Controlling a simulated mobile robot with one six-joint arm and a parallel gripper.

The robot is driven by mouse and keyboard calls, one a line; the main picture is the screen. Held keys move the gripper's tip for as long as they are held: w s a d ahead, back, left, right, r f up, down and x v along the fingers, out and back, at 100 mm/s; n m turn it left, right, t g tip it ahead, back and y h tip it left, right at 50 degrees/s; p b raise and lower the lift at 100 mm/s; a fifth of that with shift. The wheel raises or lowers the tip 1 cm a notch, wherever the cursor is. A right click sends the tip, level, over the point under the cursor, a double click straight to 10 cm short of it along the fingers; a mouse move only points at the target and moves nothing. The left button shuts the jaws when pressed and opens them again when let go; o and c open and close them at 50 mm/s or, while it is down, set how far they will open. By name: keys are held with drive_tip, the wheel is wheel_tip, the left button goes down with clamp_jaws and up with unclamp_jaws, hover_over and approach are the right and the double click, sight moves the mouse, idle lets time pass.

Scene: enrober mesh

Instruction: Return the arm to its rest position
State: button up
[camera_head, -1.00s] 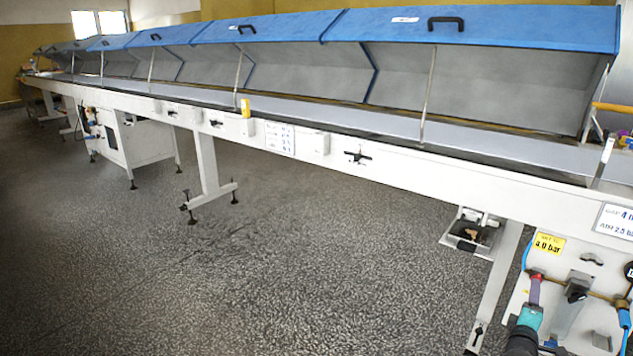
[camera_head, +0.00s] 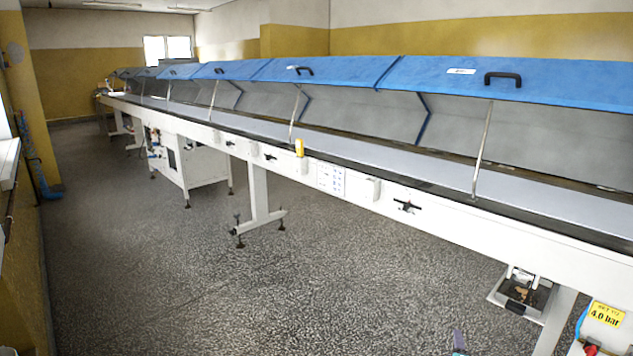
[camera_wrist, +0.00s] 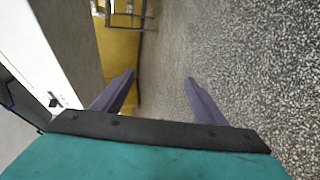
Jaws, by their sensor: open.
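My gripper (camera_wrist: 158,78) shows in the wrist view with its two purple fingers spread apart. It is open, and nothing is between the fingers. Behind the fingertips are the speckled floor and a yellow wall. The rest of my arm is out of that view.
A long white conveyor line (camera_head: 440,207) with raised blue covers (camera_head: 440,78) runs from the right to the far left. A yellow "4.0 bar" label (camera_head: 605,314) is at lower right. Speckled floor (camera_head: 270,285) in front is clear. A yellow wall (camera_head: 28,285) stands at left.

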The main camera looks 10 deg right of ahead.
drive_tip(key=a+f+g+y+p, duration=0.2)
drive_tip(key=a+f, duration=0.2)
drive_tip(key=a, duration=0.4)
drive_tip(key=a+f+g+y+p, duration=0.15)
drive_tip(key=a+f, duration=0.25)
drive_tip(key=a, duration=0.5)
drive_tip(key=s+a+f+m+g+y+p, duration=0.1)
drive_tip(key=s+a+f+g+p, duration=0.1)
drive_tip(key=s+a+f, duration=0.25)
drive_tip(key=s+a+f+g+y+p, duration=0.2)
drive_tip(key=s+a+f, duration=0.1)
drive_tip(key=a, duration=0.3)
drive_tip(key=s+a+f+m+g+p, duration=0.1)
drive_tip(key=s+a+f+m+g, duration=0.15)
drive_tip(key=s, duration=0.45)
drive_tip(key=s+a+f+m+g+p, duration=0.1)
drive_tip(key=s+a+f+m+g, duration=0.2)
drive_tip(key=s, duration=0.5)
drive_tip(key=s+a+r+m+g, duration=0.1)
drive_tip(key=s+m+g, duration=0.1)
drive_tip(key=s, duration=0.4)
drive_tip(key=s+a+r+m+g, duration=0.1)
drive_tip(key=s+r+m+g, duration=0.1)
drive_tip(key=s, duration=0.4)
drive_tip(key=shift+s+a+m+g+y, duration=0.15)
drive_tip(key=shift+a+m+g+y, duration=0.15)
drive_tip(key=shift+m+g, duration=0.45)
drive_tip(key=shift+r, duration=0.1)
